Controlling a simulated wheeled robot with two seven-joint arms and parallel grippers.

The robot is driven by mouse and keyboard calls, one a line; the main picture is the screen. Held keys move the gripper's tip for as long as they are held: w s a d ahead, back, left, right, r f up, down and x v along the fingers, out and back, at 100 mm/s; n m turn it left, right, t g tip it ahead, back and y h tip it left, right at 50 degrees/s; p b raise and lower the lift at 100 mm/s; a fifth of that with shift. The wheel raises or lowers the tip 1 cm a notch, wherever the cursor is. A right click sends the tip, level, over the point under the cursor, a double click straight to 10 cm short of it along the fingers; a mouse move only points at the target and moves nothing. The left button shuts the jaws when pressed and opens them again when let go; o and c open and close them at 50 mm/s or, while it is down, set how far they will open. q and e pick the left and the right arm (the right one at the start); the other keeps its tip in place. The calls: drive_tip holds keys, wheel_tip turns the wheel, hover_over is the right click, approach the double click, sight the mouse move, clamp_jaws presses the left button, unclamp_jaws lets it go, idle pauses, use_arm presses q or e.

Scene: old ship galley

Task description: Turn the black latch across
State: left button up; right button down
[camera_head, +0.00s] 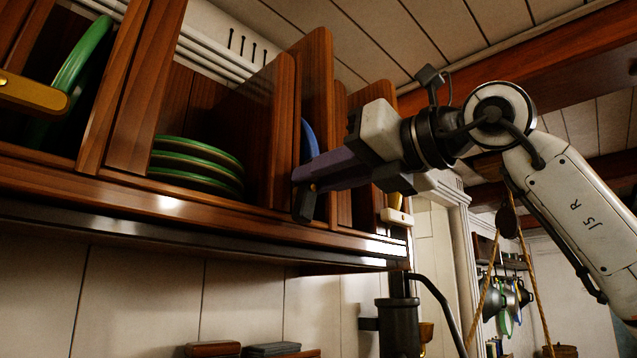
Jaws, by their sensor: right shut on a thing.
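The black latch (304,205) is at the front edge of the wooden plate rack, by the foot of a divider. It points mostly downward, and its upper part is hidden by my fingers. My right gripper (308,178) reaches in from the right, and its dark fingers are shut on the latch. My left gripper is not in view.
The wooden rack (200,212) holds green plates (195,165) lying stacked, an upright green plate (82,65) and a blue plate (309,138). A brass latch (33,93) and a cream latch (397,217) sit along its front.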

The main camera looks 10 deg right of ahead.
drive_tip(key=m, duration=0.1)
drive_tip(key=m+b, duration=0.1)
drive_tip(key=m, duration=0.1)
drive_tip(key=m+b, duration=0.1)
drive_tip(key=shift+w+d+f+m, duration=0.15)
drive_tip(key=shift+d+f+m, duration=0.05)
drive_tip(key=shift+d+m, duration=0.1)
drive_tip(key=m+b, duration=0.1)
drive_tip(key=m, duration=0.2)
drive_tip(key=m+b, duration=0.2)
drive_tip(key=m, duration=0.2)
drive_tip(key=f+m+b, duration=0.1)
drive_tip(key=m+b, duration=0.1)
drive_tip(key=m, duration=0.1)
drive_tip(key=shift+w+d, duration=0.15)
drive_tip(key=shift+d, duration=0.05)
drive_tip(key=shift+m, duration=0.3)
drive_tip(key=c, duration=1.6)
unclamp_jaws()
